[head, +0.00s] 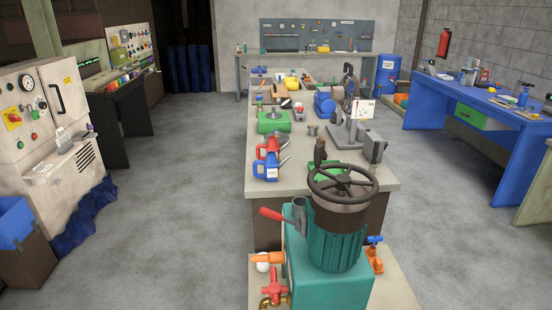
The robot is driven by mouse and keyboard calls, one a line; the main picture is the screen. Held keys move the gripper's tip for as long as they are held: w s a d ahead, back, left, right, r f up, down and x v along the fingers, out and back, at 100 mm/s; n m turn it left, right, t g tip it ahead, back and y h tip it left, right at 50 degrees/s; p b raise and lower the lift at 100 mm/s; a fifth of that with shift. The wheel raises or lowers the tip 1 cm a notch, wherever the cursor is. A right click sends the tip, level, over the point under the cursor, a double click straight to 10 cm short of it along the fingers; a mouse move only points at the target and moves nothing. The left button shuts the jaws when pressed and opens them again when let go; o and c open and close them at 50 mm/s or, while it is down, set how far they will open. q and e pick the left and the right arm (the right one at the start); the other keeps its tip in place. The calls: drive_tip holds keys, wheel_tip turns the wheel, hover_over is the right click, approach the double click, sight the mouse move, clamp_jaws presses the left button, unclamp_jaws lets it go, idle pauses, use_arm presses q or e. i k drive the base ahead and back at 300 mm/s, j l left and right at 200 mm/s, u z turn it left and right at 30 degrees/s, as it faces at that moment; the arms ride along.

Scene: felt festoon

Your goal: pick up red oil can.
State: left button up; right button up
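The red oil can (271,147) stands upright near the left edge of the long central workbench (222,0). A blue oil can (265,171) stands directly in front of it and hides its lower part. Grey spouts point up to the right beside the two cans. Neither of my grippers is in view.
A teal machine with a handwheel (343,183) stands before the bench's near end. A green machine (272,122) sits behind the cans; a scale (361,112) stands to their right. Open floor (190,185) lies left of the bench. A control cabinet (45,110) stands far left.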

sight(273, 145)
drive_tip(key=j+z, duration=0.2)
drive_tip(key=j, duration=0.2)
drive_tip(key=j+z, duration=0.2)
drive_tip(key=j, duration=0.25)
drive_tip(key=k+j+z, duration=0.2)
drive_tip(key=j, duration=0.2)
drive_tip(key=j+z, duration=0.2)
drive_tip(key=j, duration=0.2)
drive_tip(key=i+j+z, duration=0.1)
drive_tip(key=j+z, duration=0.3)
drive_tip(key=j, duration=0.4)
drive_tip(key=j+z, duration=0.4)
drive_tip(key=j, duration=0.4)
drive_tip(key=i+j+z, duration=0.1)
drive_tip(key=j, duration=0.2)
drive_tip(key=i+j+z, duration=0.1)
drive_tip(key=j, duration=0.25)
drive_tip(key=i+j, duration=0.2)
drive_tip(key=j, duration=0.15)
drive_tip(key=i+j+z, duration=0.15)
drive_tip(key=j, duration=0.2)
